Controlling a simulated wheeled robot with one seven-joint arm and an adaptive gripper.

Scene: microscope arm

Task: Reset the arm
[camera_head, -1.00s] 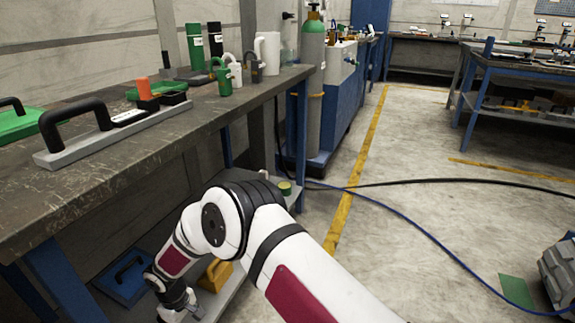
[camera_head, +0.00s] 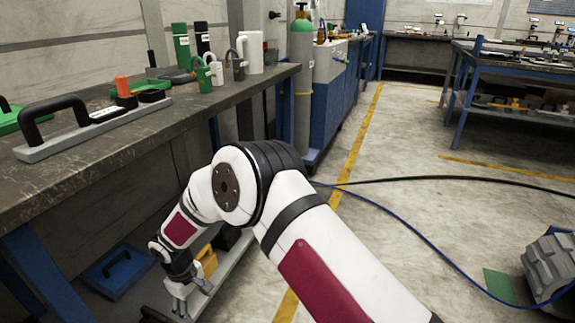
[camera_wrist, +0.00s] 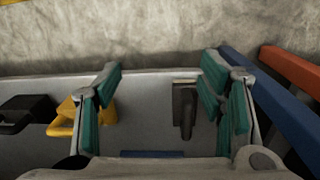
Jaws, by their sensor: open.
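My white and dark red arm reaches down past the workbench edge in the head view, bent at the elbow. My gripper (camera_head: 188,301) hangs low over the lower shelf (camera_head: 232,262). In the wrist view my gripper (camera_wrist: 163,85) has its green-padded fingers spread wide, with nothing held. A dark upright handle-like piece (camera_wrist: 185,108) shows between the fingers, nearer the right one; its distance below them is unclear. A yellow object with a handle (camera_wrist: 65,122) is beside and partly behind the left finger. The yellow object also shows in the head view (camera_head: 207,262).
A blue handled object (camera_head: 118,272) lies under the workbench (camera_head: 125,140). Mugs, bottles and a black-handled tool (camera_head: 50,112) stand on top. A gas cylinder (camera_head: 302,90) stands beyond its end. Cables (camera_head: 400,216) cross the open floor on the right.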

